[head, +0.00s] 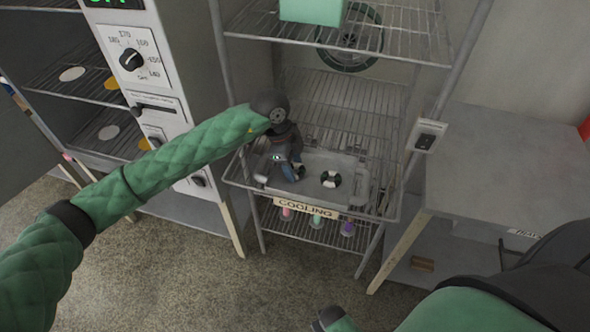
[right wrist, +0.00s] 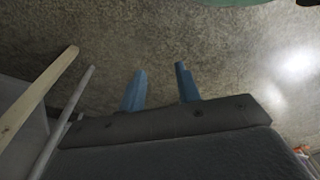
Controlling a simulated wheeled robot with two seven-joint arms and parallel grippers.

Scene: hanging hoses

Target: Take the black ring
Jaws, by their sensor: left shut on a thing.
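My left gripper (head: 294,174) reaches down into the grey tray (head: 348,162) on the rack marked COOLING. It is shut on a dark ring (head: 300,173), which shows only in part beside the blue fingers and which I take to be the black ring. A second ring (head: 331,179), black with pale patches, lies in the tray to the right, apart from the gripper. My right gripper (right wrist: 161,88) shows in the right wrist view with its blue fingers apart and nothing between them, above the floor.
Wire shelves stand above and below the tray; a teal box (head: 312,10) sits on the upper one. Small coloured items hang under the tray. An oven panel (head: 150,85) stands left, a grey table (head: 500,165) right. The carpet in front is open.

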